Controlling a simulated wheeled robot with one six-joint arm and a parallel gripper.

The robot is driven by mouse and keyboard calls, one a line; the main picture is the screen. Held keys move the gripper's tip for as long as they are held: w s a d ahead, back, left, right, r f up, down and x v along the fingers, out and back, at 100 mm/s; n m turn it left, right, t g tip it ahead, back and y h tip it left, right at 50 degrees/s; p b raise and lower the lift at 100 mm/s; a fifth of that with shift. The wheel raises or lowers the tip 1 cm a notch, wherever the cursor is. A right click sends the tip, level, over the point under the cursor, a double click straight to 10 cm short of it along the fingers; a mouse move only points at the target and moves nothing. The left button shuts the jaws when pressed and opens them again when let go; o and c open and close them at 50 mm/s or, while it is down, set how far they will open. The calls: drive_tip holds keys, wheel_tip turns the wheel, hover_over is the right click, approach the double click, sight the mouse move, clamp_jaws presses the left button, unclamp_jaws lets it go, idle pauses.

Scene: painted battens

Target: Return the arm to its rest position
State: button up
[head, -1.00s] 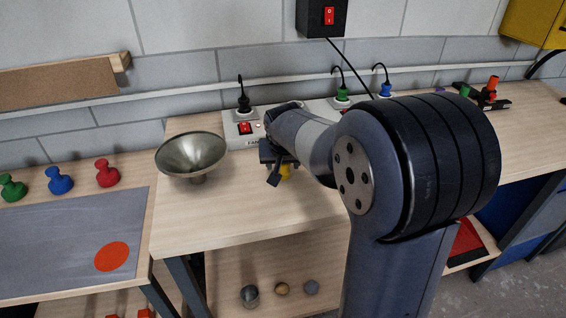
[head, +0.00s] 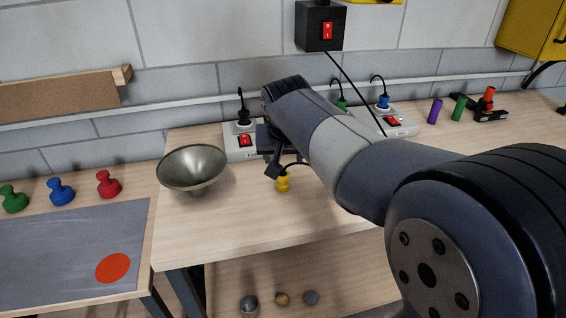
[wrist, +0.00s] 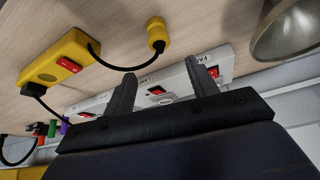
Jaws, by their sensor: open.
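My gripper (head: 274,168) is in front of the white power strip, above the wooden workbench (head: 240,225). In the wrist view my gripper (wrist: 160,72) shows two dark fingers spread apart with nothing between them. A yellow plug (head: 283,183) on a black cable lies on the bench just below and beside the gripper. The wrist view also shows this plug (wrist: 156,35), apart from the fingers. My arm reaches in from the right and hides part of the bench and strip.
A metal funnel-shaped bowl (head: 192,168) stands left of the gripper. The white power strip (head: 232,155) holds a black plug. A yellow switch box (wrist: 60,62) shows in the wrist view. Purple (head: 435,111) and green (head: 459,107) cylinders stand at right. The bench front is clear.

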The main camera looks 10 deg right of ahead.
sight(282, 174)
drive_tip(key=shift+v, duration=0.75)
drive_tip(key=shift+f, duration=0.15)
drive_tip(key=b+x, duration=0.1)
drive_tip(key=x, duration=1.1)
drive_tip(key=shift+f, duration=0.35)
drive_tip(key=shift+f+b, duration=0.25)
drive_tip(key=shift+b, duration=0.1)
drive_tip(key=shift+r+p, duration=0.3)
drive_tip(key=shift+r, duration=0.1)
